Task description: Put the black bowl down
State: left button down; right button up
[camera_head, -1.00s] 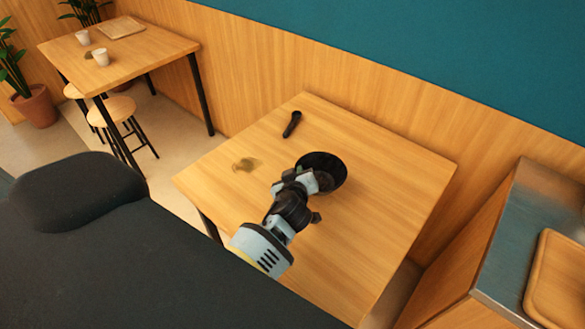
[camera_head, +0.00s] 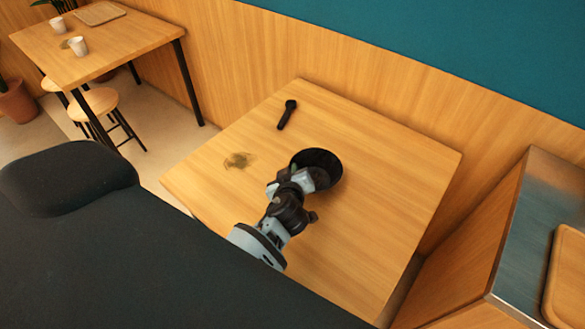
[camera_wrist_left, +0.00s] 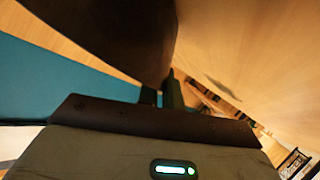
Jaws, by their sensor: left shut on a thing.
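The black bowl (camera_head: 322,164) is at the middle of the near wooden table (camera_head: 375,235) in the head view. My left gripper (camera_head: 300,176) is shut on its near-left rim. In the left wrist view the bowl (camera_wrist_left: 112,32) is a large dark shape at the top, with the gripper's fingers (camera_wrist_left: 162,92) at its edge. I cannot tell whether the bowl touches the tabletop. My right gripper is not in view.
A dark, spoon-like utensil (camera_head: 287,114) lies behind the bowl. A greenish-brown patch (camera_head: 238,160) is on the table to the left. A metal counter with a wooden tray (camera_head: 567,280) stands at right. The table's right side is clear.

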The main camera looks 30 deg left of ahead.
pick_arm(q)
jog(key=shift+f, duration=0.2)
jog(key=shift+d+r, duration=0.1)
jog(key=shift+r, duration=0.05)
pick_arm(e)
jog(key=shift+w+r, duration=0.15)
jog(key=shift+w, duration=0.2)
pick_arm(q)
jog(key=shift+f, duration=0.25)
jog(key=c, duration=1.6)
grip_release()
jog(key=shift+r, duration=0.1)
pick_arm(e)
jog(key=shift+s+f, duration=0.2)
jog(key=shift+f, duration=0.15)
pick_arm(q)
jog(key=shift+o, duration=0.2)
jog(key=shift+r, duration=0.1)
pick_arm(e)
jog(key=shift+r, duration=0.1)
